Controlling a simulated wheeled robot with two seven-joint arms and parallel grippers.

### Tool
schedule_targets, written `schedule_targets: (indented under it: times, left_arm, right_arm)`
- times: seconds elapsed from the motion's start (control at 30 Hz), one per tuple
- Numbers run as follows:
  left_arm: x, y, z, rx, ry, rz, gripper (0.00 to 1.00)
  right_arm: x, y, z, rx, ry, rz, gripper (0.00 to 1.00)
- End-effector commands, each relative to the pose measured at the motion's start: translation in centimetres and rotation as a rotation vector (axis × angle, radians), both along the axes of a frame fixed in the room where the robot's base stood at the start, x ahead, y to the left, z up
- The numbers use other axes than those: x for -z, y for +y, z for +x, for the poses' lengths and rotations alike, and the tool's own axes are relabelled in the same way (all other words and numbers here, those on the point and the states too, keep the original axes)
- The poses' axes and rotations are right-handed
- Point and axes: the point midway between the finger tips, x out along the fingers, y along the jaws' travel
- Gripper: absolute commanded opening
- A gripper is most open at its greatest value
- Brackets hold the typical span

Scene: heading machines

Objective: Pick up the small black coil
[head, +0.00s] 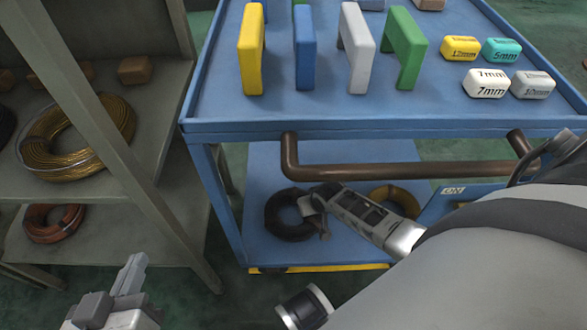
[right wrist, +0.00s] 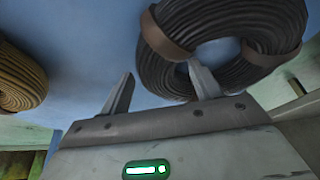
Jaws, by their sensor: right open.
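The small black coil (head: 273,216) lies on the lower shelf of the blue cart, towards its left side. In the right wrist view the coil (right wrist: 275,22) shows large at the top, with brown bands around it. My right gripper (head: 315,214) reaches in under the cart's brown bar, at the coil's right side.
A yellow coil (head: 402,194) lies to the right on the same shelf; a yellow coil also shows in the right wrist view (right wrist: 18,80). The brown bar (head: 410,170) crosses above. The cart's top (head: 330,108) carries coloured blocks. A grey rack (head: 160,215) with coils stands left.

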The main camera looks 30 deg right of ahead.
Motion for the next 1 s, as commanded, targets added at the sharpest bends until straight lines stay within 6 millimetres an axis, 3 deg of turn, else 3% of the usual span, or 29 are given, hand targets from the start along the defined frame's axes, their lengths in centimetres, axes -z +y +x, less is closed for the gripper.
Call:
schedule_targets:
  times: [0.3, 0.5, 0.53, 0.83, 1.0]
  left_arm:
    - [-0.4, -0.1, 0.0, 0.000, -0.017, -0.017, 0.00]
    - [-0.4, -0.1, 0.0, 0.001, -0.018, -0.016, 0.00]
    - [-0.4, -0.1, 0.0, 0.001, -0.017, -0.016, 0.00]
    - [-0.6, -0.1, 0.0, 0.001, -0.015, -0.014, 0.00]
    - [-0.9, 0.0, -0.1, 0.004, 0.009, 0.012, 0.00]
  right_arm:
    - [0.5, -0.1, 0.2, 0.000, 0.000, 0.000, 0.61]
    - [0.5, -0.1, 0.2, 0.000, 0.000, 0.000, 0.05]
    - [0.5, -0.1, 0.2, 0.000, 0.000, 0.000, 0.02]
    - [0.1, -0.1, 0.3, 0.001, -0.003, 0.000, 0.02]
    - [-1.0, -0.1, 0.3, 0.001, -0.003, 0.000, 0.02]
